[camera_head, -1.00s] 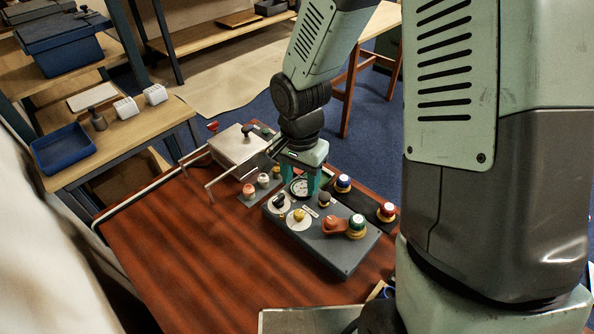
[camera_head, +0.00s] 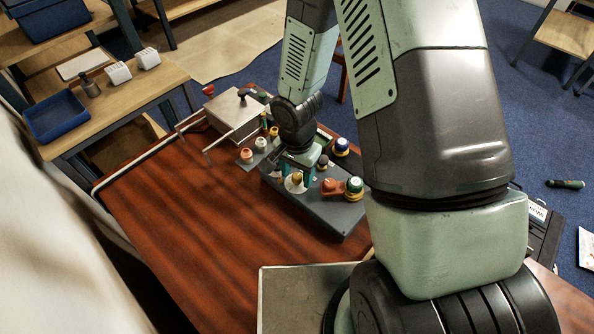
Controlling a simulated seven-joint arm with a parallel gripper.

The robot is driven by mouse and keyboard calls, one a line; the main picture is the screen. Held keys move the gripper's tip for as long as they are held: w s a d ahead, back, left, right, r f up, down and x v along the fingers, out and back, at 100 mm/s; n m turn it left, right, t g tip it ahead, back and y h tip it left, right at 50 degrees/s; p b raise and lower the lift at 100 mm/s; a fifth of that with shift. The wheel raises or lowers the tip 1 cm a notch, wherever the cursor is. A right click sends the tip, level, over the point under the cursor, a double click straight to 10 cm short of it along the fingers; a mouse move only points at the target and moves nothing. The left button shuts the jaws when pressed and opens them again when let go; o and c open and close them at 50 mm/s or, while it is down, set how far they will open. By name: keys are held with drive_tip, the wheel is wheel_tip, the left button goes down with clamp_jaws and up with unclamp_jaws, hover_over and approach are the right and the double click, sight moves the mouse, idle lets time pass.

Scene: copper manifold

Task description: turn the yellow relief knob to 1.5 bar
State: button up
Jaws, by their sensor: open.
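The yellow relief knob (camera_head: 297,178) stands on a round white dial on the dark grey panel box (camera_head: 335,218). It looks darker and partly shaded under the arm. The dial's markings are too small to read. My gripper (camera_head: 296,170) is open and low over the panel, with its teal fingers close by the knob. I cannot tell whether the fingers straddle the knob or touch it. My wrist and gripper hide the back left of the panel, including the pressure gauge.
An orange lever (camera_head: 332,187) and a green-capped knob (camera_head: 354,187) stand right of the yellow knob. A dark knob (camera_head: 323,161) and a blue knob (camera_head: 341,147) are behind. A metal box (camera_head: 233,110) stands at the back left. The table's left side is clear.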

clamp_jaws()
